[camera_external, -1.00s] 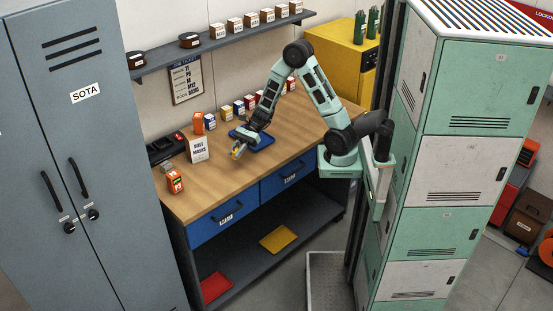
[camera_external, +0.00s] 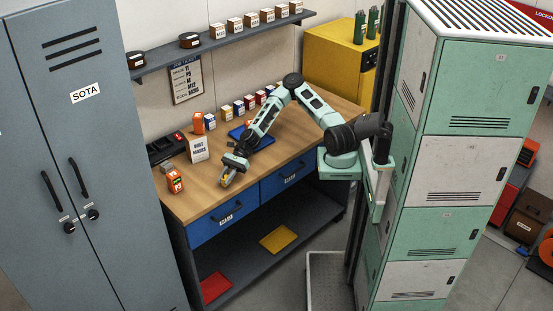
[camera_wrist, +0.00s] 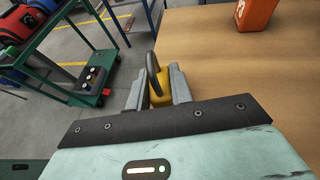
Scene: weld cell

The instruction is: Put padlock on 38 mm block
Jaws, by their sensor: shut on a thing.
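My gripper (camera_external: 227,178) is low over the front part of the wooden workbench (camera_external: 290,134), near its front edge. In the wrist view my gripper (camera_wrist: 158,92) is shut on the yellow padlock (camera_wrist: 160,92), whose dark shackle stands up between the fingers. In the external view the padlock is a small yellow patch at the fingertips. An orange block (camera_external: 175,182) with a label stands to the left of my gripper; an orange block (camera_wrist: 256,14) also shows at the top of the wrist view. Another orange block (camera_external: 198,123) stands farther back. I cannot read the 38 mm mark on either.
A blue tray (camera_external: 238,134) lies behind my gripper. A white sign (camera_external: 198,150), a dark case (camera_external: 166,147) and a row of small coloured boxes (camera_external: 239,107) stand toward the back. A green cart (camera_wrist: 75,45) is beyond the bench edge. Bench wood right of my gripper is clear.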

